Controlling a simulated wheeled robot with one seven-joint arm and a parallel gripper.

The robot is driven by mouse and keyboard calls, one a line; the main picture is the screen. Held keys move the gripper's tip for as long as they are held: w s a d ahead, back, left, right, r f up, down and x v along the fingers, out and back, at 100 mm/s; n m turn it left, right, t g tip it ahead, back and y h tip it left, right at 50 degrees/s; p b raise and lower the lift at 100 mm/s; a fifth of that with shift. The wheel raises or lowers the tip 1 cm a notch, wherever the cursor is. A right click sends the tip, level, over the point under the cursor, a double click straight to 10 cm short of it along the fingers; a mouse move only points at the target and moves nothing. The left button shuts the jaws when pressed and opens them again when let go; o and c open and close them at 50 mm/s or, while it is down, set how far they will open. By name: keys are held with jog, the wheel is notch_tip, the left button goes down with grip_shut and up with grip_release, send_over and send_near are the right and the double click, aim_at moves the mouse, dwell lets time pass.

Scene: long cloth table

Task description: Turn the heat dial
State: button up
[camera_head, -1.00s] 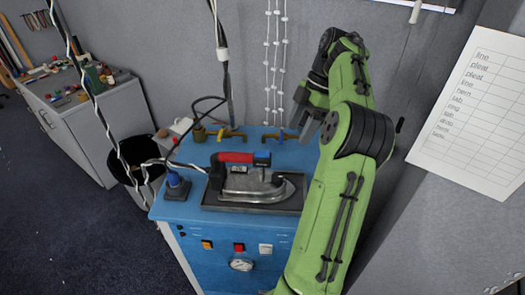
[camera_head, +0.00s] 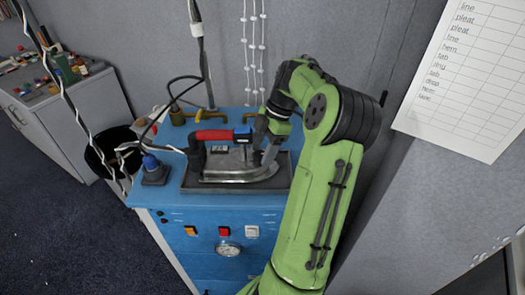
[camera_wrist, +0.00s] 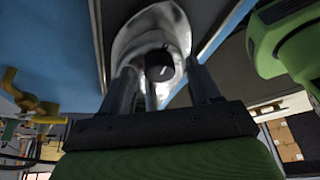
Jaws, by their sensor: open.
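The heat dial (camera_wrist: 159,66) is a small round black knob with a pale mark, on the metal iron (camera_wrist: 135,32). In the head view the iron (camera_head: 225,170) has a red handle (camera_head: 214,135) and rests on a dark tray (camera_head: 189,182) on the blue cabinet. My gripper (camera_wrist: 161,72) is open, with one finger on each side of the dial in the wrist view. I cannot tell whether either finger touches it. In the head view my gripper (camera_head: 262,152) is over the front part of the iron, and the dial is mostly hidden there.
Brass valves (camera_head: 193,112) and cables are behind the iron. A black bin (camera_head: 108,155) stands left of the blue cabinet (camera_head: 165,218). A grey wall is close behind.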

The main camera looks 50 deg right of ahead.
jog(key=shift+c, duration=0.4)
jog(key=c, duration=1)
jog(key=shift+o, duration=0.2)
jog(key=shift+m, duration=0.3)
jog(key=m+t, duration=0.1)
jog(key=m, duration=0.1)
jog(key=shift+s+a+m+h, duration=0.1)
jog(key=shift+s+m+h, duration=0.05)
jog(key=shift+m+h, duration=0.2)
jog(key=m, duration=0.2)
jog(key=m+t+h, duration=0.1)
jog(key=m, duration=0.1)
jog(key=shift+a+h, duration=0.15)
jog(key=shift+h, duration=0.1)
jog(key=m+h, duration=0.1)
jog(key=m, duration=0.2)
jog(key=m+h, duration=0.1)
jog(key=m, duration=0.2)
jog(key=shift+a+m+t+b, duration=0.2)
jog(key=shift+m+t+b, duration=0.1)
jog(key=shift+m+b, duration=0.1)
jog(key=shift+s+h, duration=0.1)
jog(key=shift+h, duration=0.2)
